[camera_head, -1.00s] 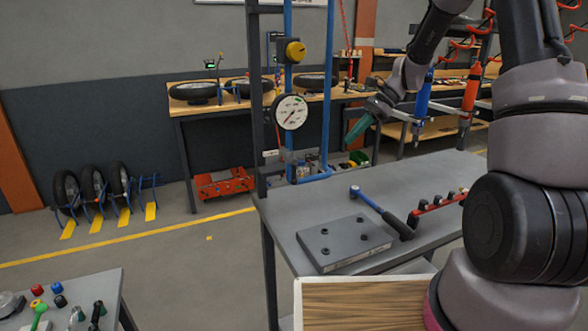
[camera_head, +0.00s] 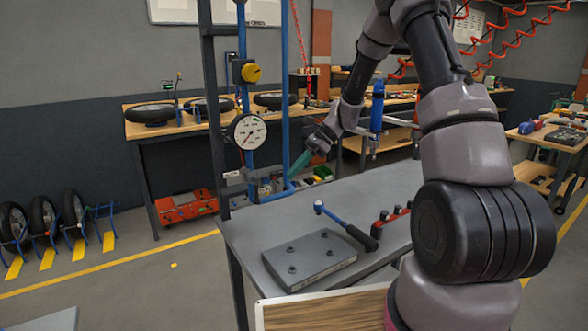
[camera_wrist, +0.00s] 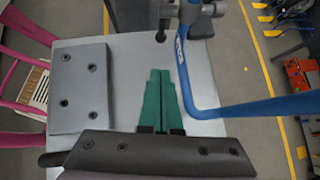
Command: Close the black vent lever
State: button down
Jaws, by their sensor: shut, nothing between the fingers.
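My gripper (camera_head: 300,166) has green fingers that lie close together, shut and empty. In the head view it is just right of the blue pipe stand (camera_head: 286,90), below the level of the round gauge (camera_head: 249,131). A short dark rod (camera_wrist: 162,20) beside the fitting may be the black vent lever, but I cannot be sure. In the head view I cannot pick out the lever.
A yellow knob (camera_head: 250,72) sits above the gauge. A blue tool (camera_head: 376,112) hangs behind my arm.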

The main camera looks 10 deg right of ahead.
aim_at(256, 191)
jog(key=s+a+f, duration=0.1)
jog(key=a+f, duration=0.3)
jog(key=a, duration=0.4)
jog(key=shift+s, duration=0.3)
